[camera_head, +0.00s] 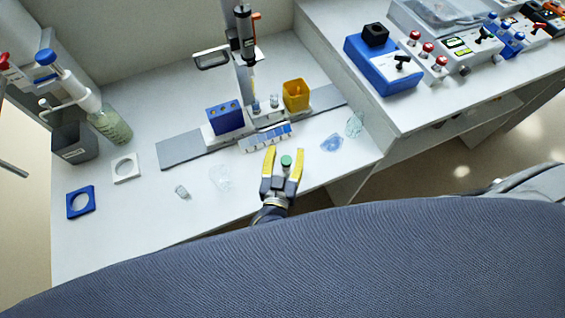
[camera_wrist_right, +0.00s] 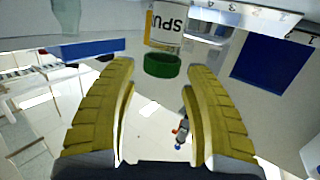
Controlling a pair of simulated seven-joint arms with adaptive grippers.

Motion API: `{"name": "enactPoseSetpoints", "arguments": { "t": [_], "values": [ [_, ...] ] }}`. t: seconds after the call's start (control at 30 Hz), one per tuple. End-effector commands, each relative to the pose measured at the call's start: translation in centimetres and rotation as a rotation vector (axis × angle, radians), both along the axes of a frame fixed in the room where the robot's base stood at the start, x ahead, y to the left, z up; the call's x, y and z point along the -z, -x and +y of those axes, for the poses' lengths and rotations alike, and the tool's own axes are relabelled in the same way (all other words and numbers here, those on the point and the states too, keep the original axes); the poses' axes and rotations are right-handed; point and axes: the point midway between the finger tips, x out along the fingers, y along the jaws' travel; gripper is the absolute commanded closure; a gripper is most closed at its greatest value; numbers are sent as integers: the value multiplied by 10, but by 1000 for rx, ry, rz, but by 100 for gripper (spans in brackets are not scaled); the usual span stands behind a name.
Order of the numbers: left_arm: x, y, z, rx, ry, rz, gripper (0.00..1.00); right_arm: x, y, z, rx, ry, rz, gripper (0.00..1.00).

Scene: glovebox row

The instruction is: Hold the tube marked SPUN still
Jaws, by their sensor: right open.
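The right gripper is open, with a gap between the cap and each finger. In the wrist view the cap lies near the fingertips (camera_wrist_right: 159,72). What supports the tube is hidden. My left gripper is not in view.
A numbered strip (camera_head: 265,138) lies just behind the gripper, with a blue rack (camera_head: 225,118) and yellow cup (camera_head: 296,95) beyond. A crumpled blue translucent piece (camera_head: 332,143) lies right. A small clear vial (camera_head: 182,192) is left. The front left bench is mostly bare.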

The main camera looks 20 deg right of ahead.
Motion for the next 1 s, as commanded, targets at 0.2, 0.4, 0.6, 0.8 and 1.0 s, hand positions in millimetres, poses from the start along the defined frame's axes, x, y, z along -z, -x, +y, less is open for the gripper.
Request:
{"name": "enactPoseSetpoints", "arguments": {
  "t": [0.2, 0.4, 0.6, 0.8, 1.0],
  "values": [
    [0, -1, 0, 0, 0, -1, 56, 35, 40, 17, 22, -142, 185, 50],
    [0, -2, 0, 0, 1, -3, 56, 44, 44, 19, 24, -168, 226, 50],
    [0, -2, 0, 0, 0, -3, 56, 49, 30, 12, 24, -166, 224, 50],
    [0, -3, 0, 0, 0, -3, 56, 58, 12, 3, 25, -164, 224, 50],
    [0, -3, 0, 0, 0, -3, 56, 61, 6, -1, 25, -167, 224, 50]
  ]
}}
